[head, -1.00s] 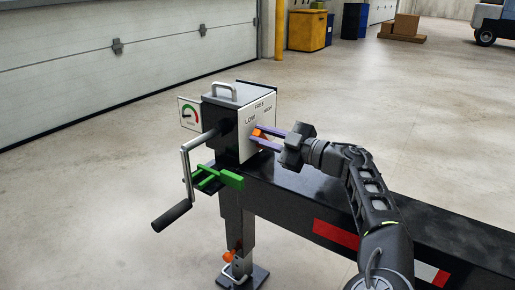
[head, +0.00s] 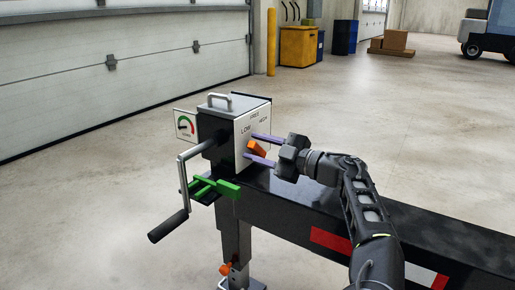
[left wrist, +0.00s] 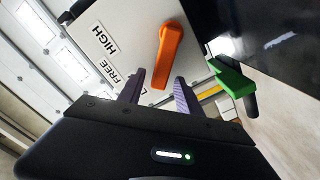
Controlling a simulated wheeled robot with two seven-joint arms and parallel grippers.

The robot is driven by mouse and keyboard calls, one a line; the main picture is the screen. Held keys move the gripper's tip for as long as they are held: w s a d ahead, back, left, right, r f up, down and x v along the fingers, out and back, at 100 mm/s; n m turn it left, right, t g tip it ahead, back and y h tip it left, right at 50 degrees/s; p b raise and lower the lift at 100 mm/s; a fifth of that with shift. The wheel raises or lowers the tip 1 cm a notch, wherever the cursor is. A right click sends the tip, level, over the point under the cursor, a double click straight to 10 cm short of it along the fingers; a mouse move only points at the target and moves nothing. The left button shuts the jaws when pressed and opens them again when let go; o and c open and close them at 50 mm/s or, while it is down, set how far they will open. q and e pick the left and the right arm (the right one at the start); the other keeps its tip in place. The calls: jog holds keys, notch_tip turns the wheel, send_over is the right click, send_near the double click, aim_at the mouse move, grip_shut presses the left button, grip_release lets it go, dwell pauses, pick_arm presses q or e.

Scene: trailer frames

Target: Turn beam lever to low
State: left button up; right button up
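The orange lever (head: 257,147) sits on the white panel (head: 241,150) of the black jack box, marked LOW, FREE and HIGH. In the left wrist view the lever (left wrist: 171,50) stands out from the panel, its lower end near the partly hidden LOW label. My left gripper (head: 249,146) has two purple fingers spread apart at the panel. In the left wrist view the open fingers (left wrist: 160,79) lie one on each side of the lever's lower end, with gaps visible. I cannot tell the lever's exact setting. My right gripper is not in view.
A crank handle (head: 184,168) and a green bracket (head: 214,189) stick out left of the box. The black trailer beam (head: 285,215) runs to the right under my arm. A gauge (head: 186,125) is at the box's left.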

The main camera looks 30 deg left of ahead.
pick_arm(q)
jog(key=d+p, duration=0.2)
jog(key=d, duration=0.5)
jog(key=shift+d, duration=0.4)
dwell(0.4)
